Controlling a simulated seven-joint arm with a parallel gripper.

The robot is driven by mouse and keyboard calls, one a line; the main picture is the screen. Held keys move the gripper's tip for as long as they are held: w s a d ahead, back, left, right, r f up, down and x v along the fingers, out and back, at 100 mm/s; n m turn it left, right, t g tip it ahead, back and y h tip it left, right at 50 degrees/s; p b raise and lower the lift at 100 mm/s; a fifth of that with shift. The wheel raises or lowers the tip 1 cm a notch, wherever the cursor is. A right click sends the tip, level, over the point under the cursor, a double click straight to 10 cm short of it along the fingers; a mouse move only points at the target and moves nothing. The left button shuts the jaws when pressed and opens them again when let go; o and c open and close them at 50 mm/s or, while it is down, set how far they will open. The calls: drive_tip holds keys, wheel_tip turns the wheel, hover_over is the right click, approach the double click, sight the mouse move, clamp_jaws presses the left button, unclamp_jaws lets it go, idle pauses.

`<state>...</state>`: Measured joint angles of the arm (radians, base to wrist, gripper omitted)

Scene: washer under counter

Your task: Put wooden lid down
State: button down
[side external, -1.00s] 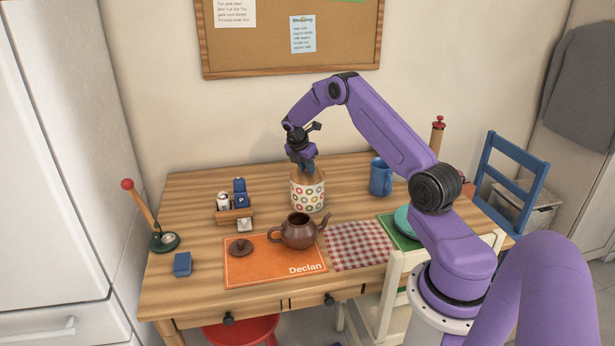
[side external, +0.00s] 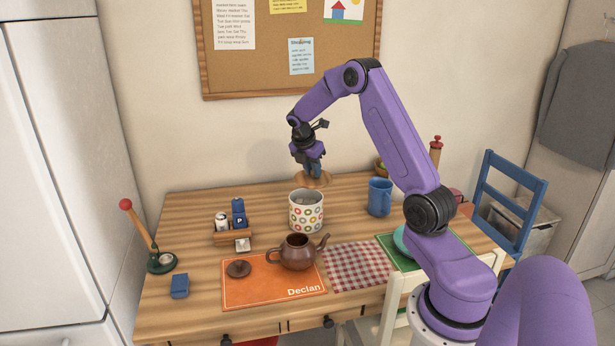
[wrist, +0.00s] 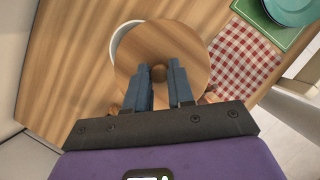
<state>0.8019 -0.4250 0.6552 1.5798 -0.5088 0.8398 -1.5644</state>
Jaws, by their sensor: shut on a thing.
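The round wooden lid (side external: 312,180) is held in the air above and slightly behind the canister. My gripper (side external: 313,168) is shut on the lid's knob and points down. In the wrist view the lid (wrist: 178,62) fills the middle, with the blue fingers of my gripper (wrist: 160,82) on either side of its small knob. The white canister with coloured rings (side external: 306,213) stands open on the table. In the wrist view the lid covers most of its opening, and only its white rim (wrist: 121,42) shows at the left.
A brown teapot (side external: 297,254) and its lid (side external: 238,268) are on the orange placemat (side external: 262,294) in front. A blue mug (side external: 380,198) stands right of the canister. A wooden caddy (side external: 233,239) is at its left. Bare table lies at the left back.

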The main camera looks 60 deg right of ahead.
drive_tip(key=s+a+r, duration=0.3)
drive_tip(key=s+a, duration=0.1)
drive_tip(key=s, duration=0.3)
drive_tip(key=s+f, duration=1.1)
drive_tip(key=s, duration=0.1)
drive_tip(key=shift+n, duration=0.3)
drive_tip(key=w+d+f, duration=0.5)
drive_tip(key=w+d, duration=0.1)
drive_tip(key=d, duration=0.1)
drive_tip(key=w+d+f, duration=0.2)
drive_tip(key=d+f, duration=0.1)
drive_tip(key=shift+w+d+f, duration=0.2)
drive_tip(key=shift+w+f, duration=0.15)
drive_tip(key=shift+w, duration=0.05)
drive_tip(key=shift+w+d+f, duration=0.2)
drive_tip(key=shift+w+f, duration=0.05)
drive_tip(key=shift+f, duration=1.65)
drive_tip(key=shift+f, duration=0.15)
